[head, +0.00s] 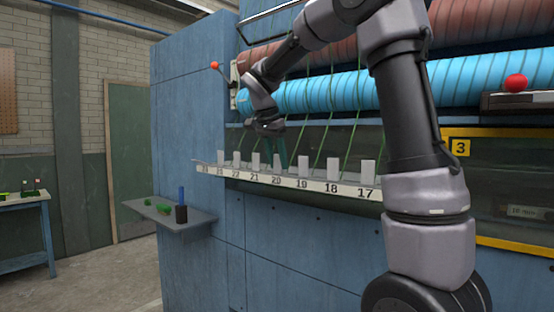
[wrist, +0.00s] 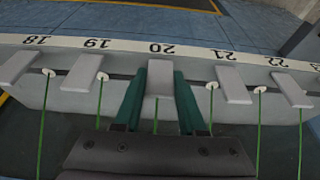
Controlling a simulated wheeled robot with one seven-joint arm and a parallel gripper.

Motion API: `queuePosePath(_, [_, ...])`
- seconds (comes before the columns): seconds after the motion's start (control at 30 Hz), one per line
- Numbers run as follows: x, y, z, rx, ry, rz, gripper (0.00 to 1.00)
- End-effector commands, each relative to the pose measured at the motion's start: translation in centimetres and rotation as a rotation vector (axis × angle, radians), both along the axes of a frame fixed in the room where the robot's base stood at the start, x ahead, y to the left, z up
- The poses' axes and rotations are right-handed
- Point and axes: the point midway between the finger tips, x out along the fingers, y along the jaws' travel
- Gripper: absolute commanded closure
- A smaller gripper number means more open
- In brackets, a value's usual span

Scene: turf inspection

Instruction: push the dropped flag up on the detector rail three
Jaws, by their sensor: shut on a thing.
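The detector rail (head: 318,187) is a pale strip numbered 17 to the low twenties, with a row of grey flags above it. It also shows in the wrist view (wrist: 128,46), with numbers upside down. My gripper (head: 280,166) is at position 20. In the wrist view its two green fingers (wrist: 160,95) stand on either side of the grey flag at 20 (wrist: 160,78), shut on it. Flags at 19 (wrist: 82,72) and 21 (wrist: 230,82) stand clear beside the fingers.
Green strands run past the flags up to the blue roll (head: 310,92). White discs (wrist: 213,85) sit between neighbouring flags. A yellow sign marked 3 (head: 459,148) is at right. A small shelf (head: 165,216) with green pieces and a dark cup juts out at left.

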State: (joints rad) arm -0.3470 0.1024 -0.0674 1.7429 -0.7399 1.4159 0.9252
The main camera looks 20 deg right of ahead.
Motion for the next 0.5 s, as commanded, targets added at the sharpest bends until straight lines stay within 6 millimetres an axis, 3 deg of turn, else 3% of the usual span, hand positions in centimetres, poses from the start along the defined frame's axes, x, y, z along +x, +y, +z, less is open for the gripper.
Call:
queuePosePath(0.4, [0.05, 0.07, 0.14, 0.006, 0.000, 0.000, 1.00])
queuePosePath(0.43, [0.05, 0.06, 0.14, 0.006, 0.000, 0.000, 0.53])
queuePosePath(0.5, [0.04, 0.06, 0.13, 0.006, 0.000, 0.000, 0.30])
